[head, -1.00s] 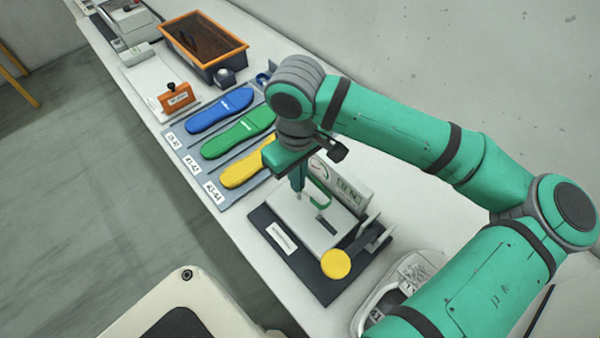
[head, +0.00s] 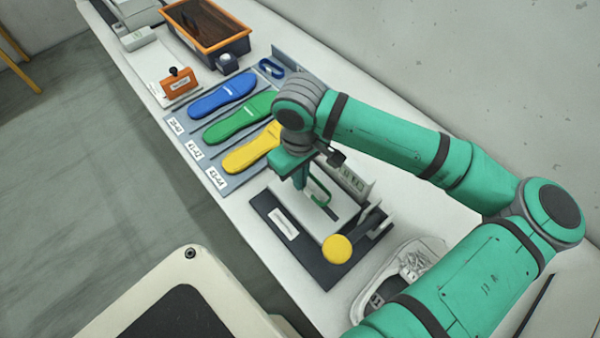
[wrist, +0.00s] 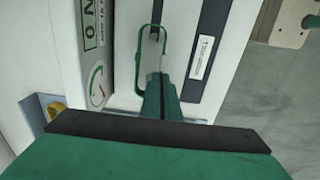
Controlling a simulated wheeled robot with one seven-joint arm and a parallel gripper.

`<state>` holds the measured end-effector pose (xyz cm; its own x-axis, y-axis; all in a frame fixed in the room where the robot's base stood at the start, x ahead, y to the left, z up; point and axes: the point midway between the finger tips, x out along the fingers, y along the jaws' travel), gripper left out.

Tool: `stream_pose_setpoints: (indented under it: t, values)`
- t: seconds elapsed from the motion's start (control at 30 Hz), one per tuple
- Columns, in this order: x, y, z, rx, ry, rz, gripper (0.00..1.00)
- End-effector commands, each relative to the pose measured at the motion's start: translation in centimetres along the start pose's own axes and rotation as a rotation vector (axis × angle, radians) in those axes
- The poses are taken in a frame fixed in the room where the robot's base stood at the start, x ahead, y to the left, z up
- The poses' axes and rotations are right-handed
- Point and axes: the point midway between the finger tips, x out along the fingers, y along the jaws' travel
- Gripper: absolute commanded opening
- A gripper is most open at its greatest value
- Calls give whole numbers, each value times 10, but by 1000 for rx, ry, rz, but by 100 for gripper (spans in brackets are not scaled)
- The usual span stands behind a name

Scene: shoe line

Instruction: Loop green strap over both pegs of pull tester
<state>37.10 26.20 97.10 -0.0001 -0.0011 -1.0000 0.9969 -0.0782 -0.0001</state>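The pull tester has a white body (head: 312,222) on a dark base plate (head: 263,207), with a round yellow knob (head: 337,249) at its near end. In the wrist view its dial (wrist: 97,88) and 0 N display (wrist: 90,22) show at left. My gripper (head: 303,184) points down over the tester; its narrow fingers (wrist: 162,78) are shut on the green strap (wrist: 138,58). The strap is a long loop above the tester's dark slot (wrist: 155,15). A small grey peg (wrist: 153,34) appears inside the loop's outline; I cannot tell whether the strap is around it. The second peg is not clear.
Blue (head: 223,95), green (head: 240,117) and yellow (head: 252,148) insoles lie on a grey rack beyond the tester. A blue strap (head: 271,68) lies at its far end. An orange-rimmed bin (head: 207,30) stands farther back. A clear tray (head: 400,275) is right of the tester.

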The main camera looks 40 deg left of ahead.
Motion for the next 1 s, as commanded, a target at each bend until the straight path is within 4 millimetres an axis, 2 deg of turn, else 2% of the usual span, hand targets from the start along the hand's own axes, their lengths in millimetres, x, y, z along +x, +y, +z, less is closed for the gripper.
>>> stream_pose_setpoints:
  t: [0.43,0.9,1.0]
  values:
    - [23,0,0,1,0,0,0]
    - [27,0,0,0,0,1,0]
    - [27,0,0,0,0,1,24]
